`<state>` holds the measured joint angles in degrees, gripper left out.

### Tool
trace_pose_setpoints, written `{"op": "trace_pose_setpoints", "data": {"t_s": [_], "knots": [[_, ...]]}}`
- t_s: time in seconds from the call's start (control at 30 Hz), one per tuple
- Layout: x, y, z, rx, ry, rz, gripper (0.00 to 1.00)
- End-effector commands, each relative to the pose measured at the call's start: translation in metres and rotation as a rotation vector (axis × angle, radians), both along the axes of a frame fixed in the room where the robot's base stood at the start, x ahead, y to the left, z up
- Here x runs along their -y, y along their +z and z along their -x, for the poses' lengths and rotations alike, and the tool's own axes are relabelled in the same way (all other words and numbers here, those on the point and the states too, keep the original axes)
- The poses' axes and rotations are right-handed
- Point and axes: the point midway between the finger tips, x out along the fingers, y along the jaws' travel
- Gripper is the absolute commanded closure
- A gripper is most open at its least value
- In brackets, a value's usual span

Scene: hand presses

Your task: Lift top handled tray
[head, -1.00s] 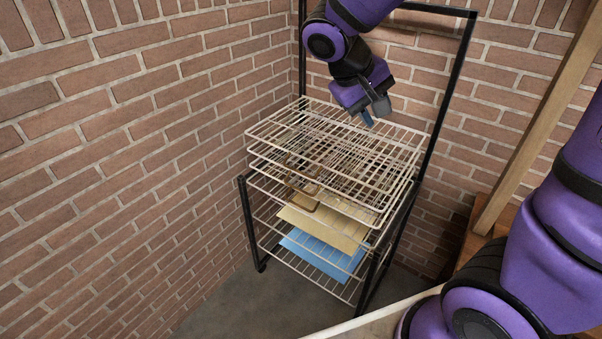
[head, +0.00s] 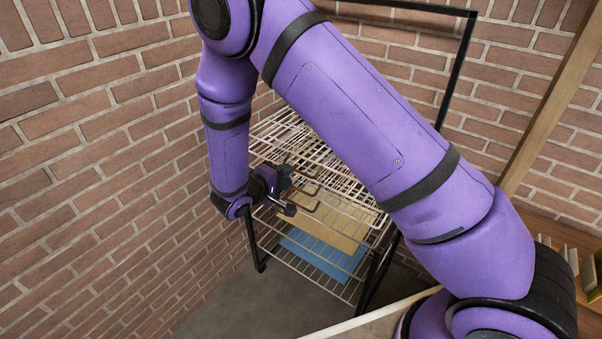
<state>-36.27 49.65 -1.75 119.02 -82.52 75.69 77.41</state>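A rack of stacked wire trays (head: 350,212) stands in the brick corner, its upper part largely hidden behind my arm. A brown handle-like loop (head: 316,205) shows at the front left of the upper trays; I cannot tell which tray it belongs to. My gripper (head: 289,192) is at the rack's front left, close to the upper tray edges and just left of the loop. Its two dark fingers appear spread apart, with nothing clearly held. Whether they touch the wires or a handle is too small to tell.
A tan sheet (head: 335,232) and a blue sheet (head: 322,254) lie on lower shelves. The black rack frame (head: 457,75) rises at the back. A brick wall (head: 100,200) is close on the left. A wooden post (head: 545,110) stands on the right.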

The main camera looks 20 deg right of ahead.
Motion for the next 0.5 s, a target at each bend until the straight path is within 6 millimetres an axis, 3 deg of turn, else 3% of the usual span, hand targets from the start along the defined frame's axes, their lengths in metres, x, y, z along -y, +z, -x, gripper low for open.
{"op": "trace_pose_setpoints", "data": {"t_s": [0.1, 0.27, 0.5], "knots": [[-0.012, -0.023, -0.001, 0.015, 0.057, 0.023, 0.68], [-0.017, -0.034, -0.003, 0.028, 0.088, 0.031, 0.68], [0.006, -0.040, -0.019, 0.028, 0.087, 0.033, 0.68]]}}
